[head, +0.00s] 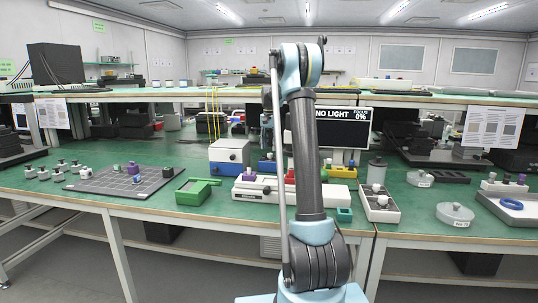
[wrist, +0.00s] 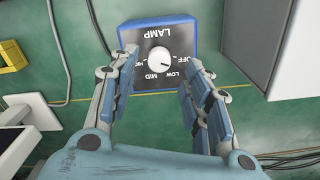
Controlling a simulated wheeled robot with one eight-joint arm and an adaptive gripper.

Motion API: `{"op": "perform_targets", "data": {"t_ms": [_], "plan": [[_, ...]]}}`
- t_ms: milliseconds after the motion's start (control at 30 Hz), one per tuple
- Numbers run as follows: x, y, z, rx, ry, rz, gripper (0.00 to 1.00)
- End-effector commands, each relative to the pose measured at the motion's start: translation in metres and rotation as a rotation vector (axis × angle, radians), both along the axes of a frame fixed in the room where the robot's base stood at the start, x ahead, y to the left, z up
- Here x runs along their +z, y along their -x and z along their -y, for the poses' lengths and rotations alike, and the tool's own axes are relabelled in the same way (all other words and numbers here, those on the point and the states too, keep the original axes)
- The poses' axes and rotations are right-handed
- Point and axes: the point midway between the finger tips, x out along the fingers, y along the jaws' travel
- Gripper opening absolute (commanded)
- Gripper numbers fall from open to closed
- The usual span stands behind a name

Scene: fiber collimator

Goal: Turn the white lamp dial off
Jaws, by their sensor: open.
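The lamp box (wrist: 158,38) is blue with a dark front panel, labelled LAMP, OFF, LOW, MID and HI, in the wrist view. The white lamp dial (wrist: 161,58) sits in the panel's middle; its pointer appears to lie near LOW, but it is small. My gripper (wrist: 163,70) is open, its two fingers to the left and right of the dial, with nothing held between them.
A white box (wrist: 255,50) stands close on the right in the wrist view. A yellow block (wrist: 12,55) and cables lie to the left. The green bench (head: 140,205) also holds a green tray (head: 193,191), a grey breadboard (head: 112,181) and a monitor (head: 342,128).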

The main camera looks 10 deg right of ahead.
Motion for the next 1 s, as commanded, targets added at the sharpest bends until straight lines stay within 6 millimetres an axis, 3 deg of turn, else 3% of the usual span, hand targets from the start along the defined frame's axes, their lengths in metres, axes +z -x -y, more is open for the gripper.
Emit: {"op": "perform_targets", "data": {"t_ms": [100, 300, 667, 867, 1000], "plan": [[-0.018, 0.000, 0.000, 0.000, 0.000, 0.000, 0.45], [-0.035, 0.000, 0.000, 0.000, 0.000, 0.000, 0.45], [-0.040, 0.000, 0.000, 0.000, 0.000, 0.000, 0.45], [-0.040, 0.000, 0.000, 0.000, 0.000, 0.000, 0.04], [-0.040, 0.000, 0.000, 0.001, 0.000, 0.000, 0.00]]}}
